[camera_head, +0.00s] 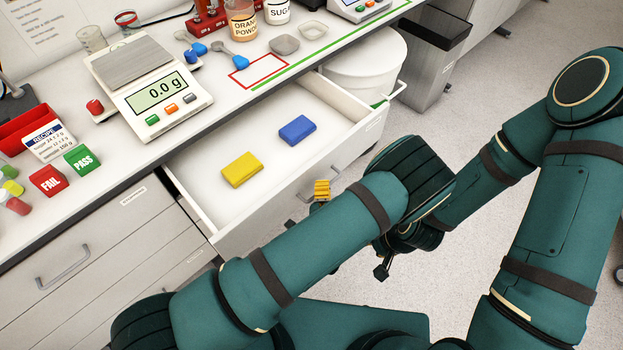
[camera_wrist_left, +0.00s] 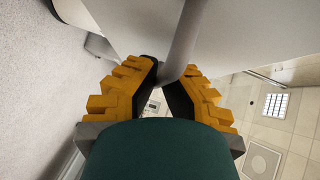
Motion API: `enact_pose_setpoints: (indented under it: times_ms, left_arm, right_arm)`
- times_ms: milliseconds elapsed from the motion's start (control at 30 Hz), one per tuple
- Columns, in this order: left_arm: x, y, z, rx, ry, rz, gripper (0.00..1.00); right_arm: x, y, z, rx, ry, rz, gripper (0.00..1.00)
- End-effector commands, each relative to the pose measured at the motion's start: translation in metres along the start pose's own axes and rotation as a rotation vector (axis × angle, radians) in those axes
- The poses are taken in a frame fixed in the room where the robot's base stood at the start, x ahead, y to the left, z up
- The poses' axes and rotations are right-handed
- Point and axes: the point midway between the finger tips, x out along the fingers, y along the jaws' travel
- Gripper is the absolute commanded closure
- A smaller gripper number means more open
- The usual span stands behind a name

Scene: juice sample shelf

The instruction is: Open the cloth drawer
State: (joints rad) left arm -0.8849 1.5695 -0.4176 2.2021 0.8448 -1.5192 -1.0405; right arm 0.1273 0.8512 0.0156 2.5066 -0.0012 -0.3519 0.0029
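The cloth drawer (camera_head: 205,205) is pulled out from the bench, its inside in view. A yellow cloth (camera_head: 242,169) and a blue cloth (camera_head: 297,130) lie apart on its floor. My left gripper (camera_head: 321,190) is at the drawer's front, mostly hidden behind my left forearm. In the left wrist view, its orange fingers (camera_wrist_left: 170,72) are closed around the grey drawer handle (camera_wrist_left: 182,45). My right gripper (camera_head: 383,268) is partly hidden behind my left arm, in front of the drawer and clear of it; its fingers do not show clearly.
The bench top holds a scale (camera_head: 148,85), FAIL (camera_head: 47,181) and PASS (camera_head: 82,160) blocks, and an orange powder jar (camera_head: 241,20). A white bin (camera_head: 365,70) stands by the drawer's far end, with a grey bin (camera_head: 430,60) beyond. Open floor lies to the right.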

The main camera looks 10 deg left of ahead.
Motion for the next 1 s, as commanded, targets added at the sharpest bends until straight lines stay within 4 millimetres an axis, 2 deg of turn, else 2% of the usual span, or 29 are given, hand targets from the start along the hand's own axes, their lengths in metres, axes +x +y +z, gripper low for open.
enact_pose_setpoints:
  times_ms: [200, 667, 700, 767, 1000]
  left_arm:
    - [-0.0074, 0.002, -0.0106, -0.003, 0.006, -0.002, 1.0]
    - [-0.0089, 0.0019, -0.0124, -0.004, 0.005, -0.003, 1.0]
    - [-0.0088, 0.0019, -0.0123, -0.004, 0.005, -0.003, 0.82]
    - [-0.0089, 0.0019, -0.012, -0.004, 0.005, -0.003, 0.61]
    - [-0.0092, 0.0022, -0.0107, -0.002, 0.002, -0.002, 0.61]
  right_arm:
    - [0.0019, 0.0008, -0.0004, 0.0, 0.002, 0.0, 0.53]
    - [0.0021, 0.0008, -0.0005, 0.0, 0.002, 0.0, 0.53]
    - [0.0021, 0.0008, -0.0005, 0.0, 0.002, 0.0, 0.53]
    - [0.0021, 0.0007, -0.0005, 0.0, 0.002, 0.0, 0.53]
    - [0.002, 0.0008, -0.0005, 0.0, 0.002, 0.0, 0.53]
